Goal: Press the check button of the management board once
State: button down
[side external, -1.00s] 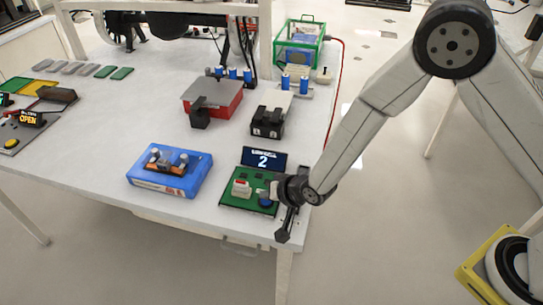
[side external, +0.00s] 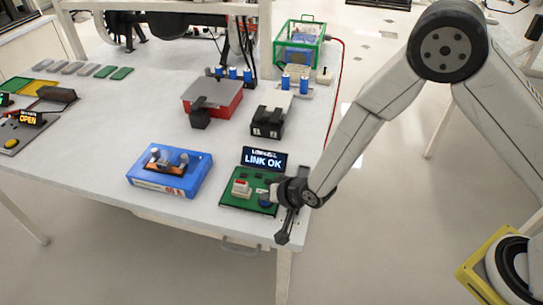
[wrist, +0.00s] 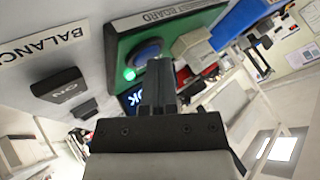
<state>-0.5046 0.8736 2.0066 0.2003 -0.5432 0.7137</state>
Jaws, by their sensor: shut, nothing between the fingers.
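The management board (side external: 230,201) is a green board at the front right corner of the table, with a dark display (side external: 263,160) behind it reading "LINK OK". Its round blue button (side external: 265,200) also shows in the wrist view (wrist: 146,50), with a lit green light (wrist: 129,74) beside it. My gripper (side external: 272,189) is at the board's right side, close to the blue button. In the wrist view its dark fingers (wrist: 160,68) are together and empty, with the tips just by the button's edge. I cannot tell whether they touch it.
A blue box with an orange and grey piece (side external: 172,170) lies to the left of the board. A black block (side external: 268,122) and a red box (side external: 228,100) stand behind. The wrist view shows a dark "ON" switch (wrist: 62,88). The table's front edge is close to the board.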

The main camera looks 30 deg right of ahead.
jog(key=shift+r, duration=0.85)
jog(key=shift+r, duration=0.1)
dwell(0.3)
jog(key=shift+r, duration=2.4)
jog(key=s+d+r+n+g+h, duration=0.1)
jog(key=s+d+r+n+g, duration=0.1)
jog(key=s+d, duration=0.6)
jog(key=s+d+r+n+g+h, duration=0.2)
jog(key=s+d+r+g, duration=0.2)
jog(key=s+d, duration=0.4)
jog(key=d+r, duration=0.1)
jog(key=d, duration=0.5)
jog(key=shift+s+d+n, duration=0.35)
jog(key=shift+s+n, duration=0.05)
